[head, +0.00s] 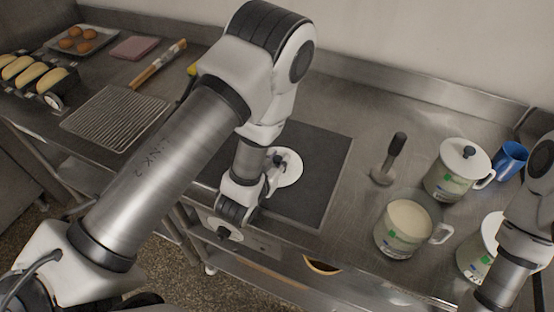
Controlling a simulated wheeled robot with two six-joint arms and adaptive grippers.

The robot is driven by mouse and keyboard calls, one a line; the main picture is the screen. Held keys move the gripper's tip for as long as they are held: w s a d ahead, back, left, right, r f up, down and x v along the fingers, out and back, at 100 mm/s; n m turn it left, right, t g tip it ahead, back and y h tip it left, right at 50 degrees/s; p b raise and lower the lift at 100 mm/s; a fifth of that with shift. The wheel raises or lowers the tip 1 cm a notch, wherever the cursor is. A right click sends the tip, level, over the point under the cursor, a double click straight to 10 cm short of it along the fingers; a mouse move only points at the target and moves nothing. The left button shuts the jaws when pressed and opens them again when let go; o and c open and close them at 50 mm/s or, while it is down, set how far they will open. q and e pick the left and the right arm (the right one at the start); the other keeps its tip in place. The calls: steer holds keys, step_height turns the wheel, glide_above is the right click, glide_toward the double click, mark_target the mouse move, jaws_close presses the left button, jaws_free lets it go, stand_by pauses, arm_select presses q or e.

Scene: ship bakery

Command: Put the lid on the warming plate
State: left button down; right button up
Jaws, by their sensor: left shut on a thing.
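The white round lid (291,171) with a dark knob is over the dark square warming plate (327,171). My left gripper (275,172) is shut on the lid, at its left side by the knob. My arm hides part of the plate, and I cannot tell whether the lid touches it. An open mug of pale liquid (408,216) stands to the right of the plate. Behind it, another mug (446,184) wears a white lid with a dark knob. My right arm enters at the right edge; its gripper is not in view.
A dark-handled tamper (394,149) stands between plate and mugs. A blue cup (509,160) and a partly hidden third mug (473,258) are at the right.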

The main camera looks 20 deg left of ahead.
arm_select(q)
steer(key=c, duration=1.1)
jaws_free()
steer(key=shift+s+f, duration=0.15)
steer(key=shift+f, duration=0.2)
steer(key=shift+o, duration=0.9)
steer(key=shift+d+f, duration=0.1)
steer(key=shift+f, duration=0.05)
